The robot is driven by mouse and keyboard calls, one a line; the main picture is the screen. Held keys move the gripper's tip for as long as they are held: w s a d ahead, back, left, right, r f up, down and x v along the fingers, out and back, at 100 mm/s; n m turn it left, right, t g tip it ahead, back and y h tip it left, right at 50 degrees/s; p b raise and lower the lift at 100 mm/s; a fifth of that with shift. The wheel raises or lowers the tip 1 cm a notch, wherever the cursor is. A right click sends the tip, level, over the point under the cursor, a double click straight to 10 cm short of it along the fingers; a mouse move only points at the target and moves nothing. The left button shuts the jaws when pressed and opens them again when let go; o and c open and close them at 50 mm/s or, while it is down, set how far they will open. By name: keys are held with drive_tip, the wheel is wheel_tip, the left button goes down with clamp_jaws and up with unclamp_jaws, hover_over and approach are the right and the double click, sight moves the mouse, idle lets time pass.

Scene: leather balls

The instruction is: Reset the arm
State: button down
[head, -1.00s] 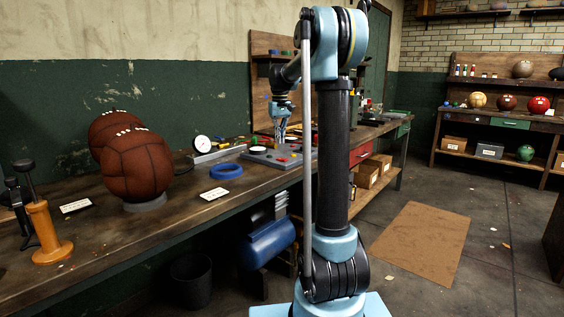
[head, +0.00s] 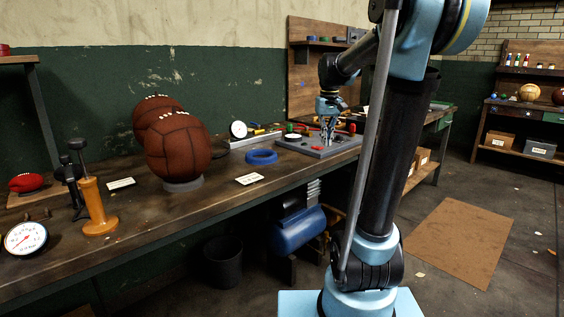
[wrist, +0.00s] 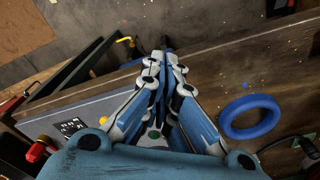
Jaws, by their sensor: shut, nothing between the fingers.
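My gripper (head: 328,136) hangs pointing down over the grey panel board (head: 322,147) on the workbench in the head view. In the wrist view my gripper (wrist: 163,62) shows with its fingertips together and nothing between them, above the bench's front edge. My arm rises from its light blue base and bends over at the top right of the head view. The fingertips' exact height above the bench is hard to tell.
The workbench (head: 150,220) holds brown leather balls (head: 178,148), a blue ring (head: 261,156), an orange hand pump (head: 96,205) and a gauge (head: 26,238). A blue tank (head: 298,230) and dark bin (head: 223,262) stand below. Open floor with a brown mat (head: 460,240) lies right.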

drive_tip(key=s+d+f, duration=0.1)
drive_tip(key=s+f, duration=0.9)
drive_tip(key=s, duration=0.4)
drive_tip(key=s+d+f+m+t, duration=0.1)
drive_tip(key=s+f, duration=0.9)
drive_tip(key=s, duration=0.4)
drive_tip(key=shift+d+f+m+t, duration=0.15)
drive_tip(key=shift+f+m+t, duration=0.15)
drive_tip(key=shift+f, duration=0.1)
drive_tip(key=shift+s, duration=0.1)
drive_tip(key=shift+w+f, duration=0.2)
drive_tip(key=shift+w, duration=0.25)
drive_tip(key=shift+d, duration=0.1)
